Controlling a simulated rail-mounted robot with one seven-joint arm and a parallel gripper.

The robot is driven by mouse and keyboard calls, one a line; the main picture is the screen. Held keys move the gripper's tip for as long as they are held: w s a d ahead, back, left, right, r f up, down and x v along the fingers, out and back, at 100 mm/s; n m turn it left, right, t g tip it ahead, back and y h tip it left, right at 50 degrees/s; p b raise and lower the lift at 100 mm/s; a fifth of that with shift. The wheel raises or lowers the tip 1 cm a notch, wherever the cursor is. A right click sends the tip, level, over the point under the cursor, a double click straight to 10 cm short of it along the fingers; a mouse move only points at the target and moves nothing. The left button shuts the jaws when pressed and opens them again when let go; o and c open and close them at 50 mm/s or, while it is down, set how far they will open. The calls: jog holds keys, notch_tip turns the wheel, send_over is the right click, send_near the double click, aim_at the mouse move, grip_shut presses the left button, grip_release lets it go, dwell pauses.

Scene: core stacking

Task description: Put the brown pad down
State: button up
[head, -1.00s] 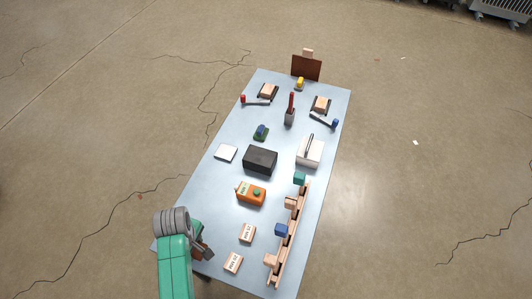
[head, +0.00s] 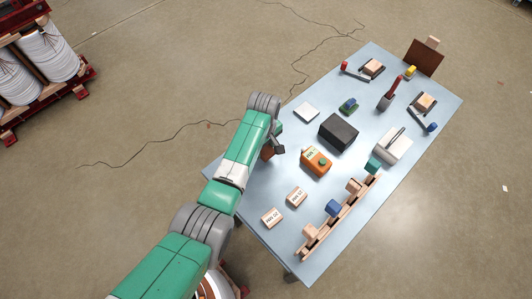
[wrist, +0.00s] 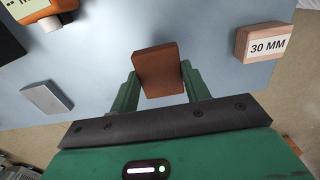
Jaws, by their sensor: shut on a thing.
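The brown pad (wrist: 159,70) is a small reddish-brown block. In the wrist view it sits between the two green fingers of my gripper (wrist: 160,90), which is shut on it. The pale blue table top lies behind it. In the head view my gripper (head: 275,146) is at the table's left edge, and part of the brown pad (head: 267,153) shows there, mostly hidden by the gripper. I cannot tell how far the pad is above the table (head: 248,200).
Near my gripper are an orange box (head: 316,160), a white pad (head: 306,112) and two labelled wooden blocks (head: 271,217) (head: 297,196). A black box (head: 338,132) and a wooden rail with blocks (head: 338,218) lie to the right.

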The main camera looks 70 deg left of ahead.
aim_at(265, 151)
jog(key=shift+w+a+f, duration=0.1)
jog(key=shift+w+a, duration=0.05)
jog(key=shift+w, duration=0.05)
notch_tip(265, 151, down, 3)
jog(key=shift+w+a+r+b, duration=0.1)
jog(key=shift+w+a+b, duration=0.05)
jog(key=shift+b, duration=0.85)
jog(key=shift+f, duration=0.25)
jog(key=shift+f, duration=0.2)
jog(key=o, duration=1)
jog(key=shift+r, duration=0.15)
notch_tip(265, 151, up, 12)
jog(key=p, duration=0.4)
